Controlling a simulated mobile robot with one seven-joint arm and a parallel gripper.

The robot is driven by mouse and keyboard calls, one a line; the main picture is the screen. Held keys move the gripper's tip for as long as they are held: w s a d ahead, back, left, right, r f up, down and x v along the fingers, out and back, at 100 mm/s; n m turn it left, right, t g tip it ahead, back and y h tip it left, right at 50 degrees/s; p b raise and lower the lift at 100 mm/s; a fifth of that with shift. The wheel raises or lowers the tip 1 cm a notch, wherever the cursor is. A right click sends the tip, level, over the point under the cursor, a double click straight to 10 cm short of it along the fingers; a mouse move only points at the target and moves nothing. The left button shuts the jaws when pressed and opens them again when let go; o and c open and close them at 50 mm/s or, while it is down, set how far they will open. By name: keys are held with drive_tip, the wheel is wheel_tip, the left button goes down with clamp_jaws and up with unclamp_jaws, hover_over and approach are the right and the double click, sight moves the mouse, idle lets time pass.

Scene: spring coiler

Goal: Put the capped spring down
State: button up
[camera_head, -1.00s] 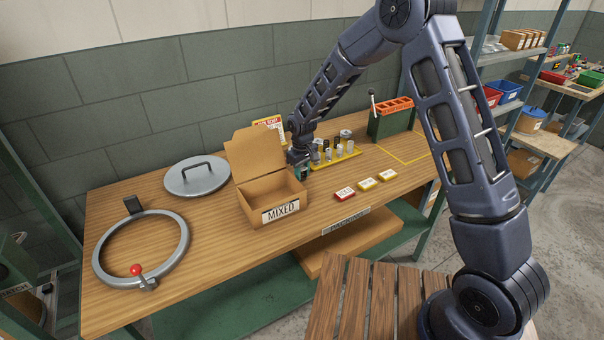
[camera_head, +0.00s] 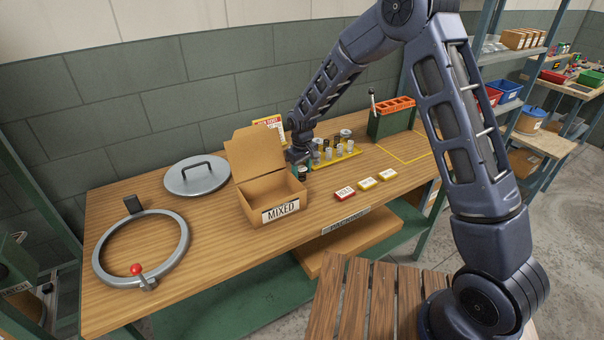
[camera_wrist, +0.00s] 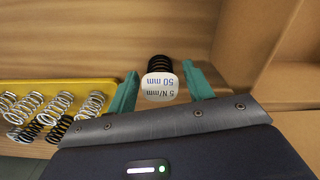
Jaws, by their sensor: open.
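The capped spring (camera_wrist: 160,78) is a black coil with a white cap marked "5 N/mm 50 mm". In the wrist view it appears to stand on the wooden bench, cap towards the camera. My gripper (camera_wrist: 163,88) is open, with a teal finger on each side of the spring and a visible gap at both. In the head view my gripper (camera_head: 303,170) is just behind the right side of the cardboard box, beside the yellow spring rack (camera_head: 349,157). The spring cannot be made out there.
The open cardboard box (camera_head: 281,213) labelled "MIXED" stands close by; its wall (camera_wrist: 285,100) fills the right of the wrist view. Several springs lie on the yellow rack (camera_wrist: 70,87) at left. Red and yellow labelled blocks (camera_head: 367,184) lie in front. The bench's front right is clear.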

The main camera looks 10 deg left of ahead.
sight(302, 169)
wheel_tip(302, 169, up, 11)
drive_tip(key=d+r+m+t, duration=0.1)
drive_tip(key=d+r+m, duration=0.1)
drive_tip(key=d+r, duration=0.55)
drive_tip(key=s+d+r+m, duration=0.1)
drive_tip(key=d+r, duration=0.3)
drive_tip(key=d, duration=0.7)
drive_tip(key=d+r+m+t, duration=0.1)
drive_tip(key=d+r+m, duration=0.1)
drive_tip(key=d+r, duration=0.6)
drive_tip(key=s+d+r+m+t, duration=0.1)
drive_tip(key=s+d+m, duration=0.5)
drive_tip(key=s+d, duration=1.3)
drive_tip(key=d+t, duration=0.1)
drive_tip(key=d, duration=0.3)
drive_tip(key=shift+s+d+r+t, duration=0.2)
drive_tip(key=shift+s+r+t, duration=0.1)
drive_tip(key=shift+r, duration=0.05)
drive_tip(key=shift+o, duration=0.6)
drive_tip(key=shift+s+d+f+m, duration=0.15)
drive_tip(key=shift+s+d+m, duration=0.15)
drive_tip(key=shift+s, duration=0.15)
drive_tip(key=shift+a, duration=0.1)
